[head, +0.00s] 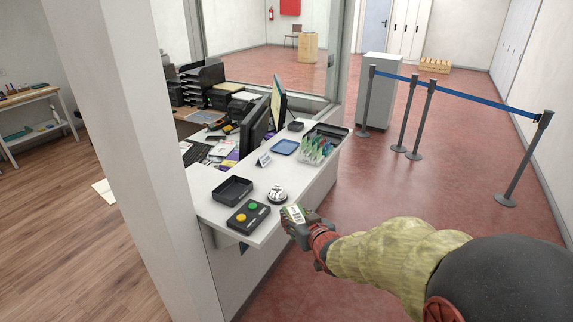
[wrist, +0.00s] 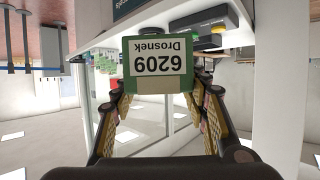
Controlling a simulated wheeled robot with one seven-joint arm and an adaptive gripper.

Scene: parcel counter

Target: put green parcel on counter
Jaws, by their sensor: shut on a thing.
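The green parcel (wrist: 160,66) is in my gripper (wrist: 163,95). In the wrist view its white label reads "6209 Drosnek" upside down, with green edges around it. In the head view the parcel (head: 293,214) shows small at the tip of my gripper (head: 297,222), at the counter's near right edge. The white counter (head: 298,180) runs from lower left to upper right. The parcel appears just beside or over that edge; I cannot tell whether it touches the counter. My fingers are shut on its sides.
On the counter are a box with yellow and green buttons (head: 248,217), a black tray (head: 233,188), a round black-and-white item (head: 277,194), a small sign (head: 264,159), a blue tray (head: 285,147) and a filled rack (head: 318,146). A white pillar (head: 125,130) stands left.

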